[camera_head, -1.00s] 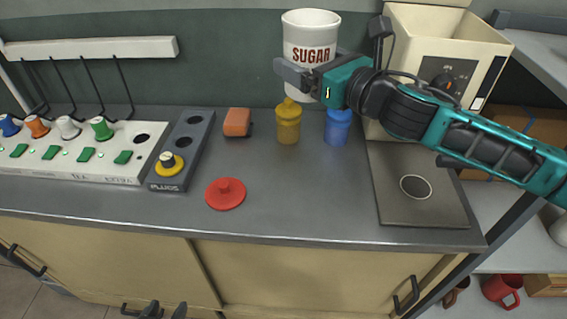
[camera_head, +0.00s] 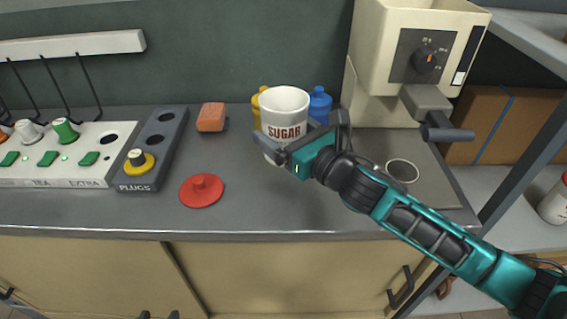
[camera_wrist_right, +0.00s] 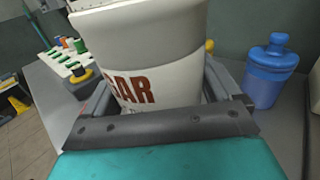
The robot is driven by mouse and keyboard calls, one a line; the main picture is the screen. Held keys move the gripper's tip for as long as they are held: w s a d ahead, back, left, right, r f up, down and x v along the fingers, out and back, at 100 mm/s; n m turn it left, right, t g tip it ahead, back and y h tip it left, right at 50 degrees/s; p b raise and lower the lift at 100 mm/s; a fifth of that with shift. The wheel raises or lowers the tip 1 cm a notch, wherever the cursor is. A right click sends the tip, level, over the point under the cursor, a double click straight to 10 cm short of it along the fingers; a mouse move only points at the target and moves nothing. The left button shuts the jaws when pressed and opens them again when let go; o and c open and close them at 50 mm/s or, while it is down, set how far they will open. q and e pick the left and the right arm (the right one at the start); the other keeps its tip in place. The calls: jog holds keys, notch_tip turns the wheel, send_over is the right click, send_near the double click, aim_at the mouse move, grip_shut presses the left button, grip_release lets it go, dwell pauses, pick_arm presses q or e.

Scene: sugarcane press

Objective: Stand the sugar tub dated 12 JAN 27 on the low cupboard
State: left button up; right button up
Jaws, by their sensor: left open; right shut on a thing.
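A white tub marked SUGAR (camera_head: 284,108) in red is held upright by my right gripper (camera_head: 302,146), low over the back of the grey counter. In the right wrist view the tub (camera_wrist_right: 150,50) fills the space between the fingers. No date shows on its visible side, and I cannot tell if its base touches the counter. My left gripper (camera_head: 159,314) shows only as two dark fingertips, apart and empty, at the bottom edge. Cupboard doors (camera_head: 270,275) lie under the counter; I cannot tell whether this is the low cupboard.
The counter (camera_head: 250,215) holds a red lid (camera_head: 201,190), an orange block (camera_head: 211,117), a plugs tray (camera_head: 165,140) and a switch panel (camera_head: 60,160). Yellow and blue bottles (camera_head: 320,103) stand behind the tub. A cream machine (camera_head: 420,50) stands right. Another white container (camera_head: 553,205) is far right.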

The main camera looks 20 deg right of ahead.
notch_tip(320, 180, down, 2)
jog(key=shift+f, duration=0.25)
notch_tip(320, 180, down, 4)
jog(key=shift+r+b, duration=0.2)
jog(key=shift+b, duration=0.7)
jog(key=shift+f, duration=0.2)
jog(key=shift+r, duration=0.1)
jog(key=shift+f, duration=0.2)
jog(key=o, duration=1.1)
pick_arm(q)
jog(key=shift+w+d+f, duration=0.3)
jog(key=shift+w+d, duration=0.05)
jog(key=shift+d, duration=0.1)
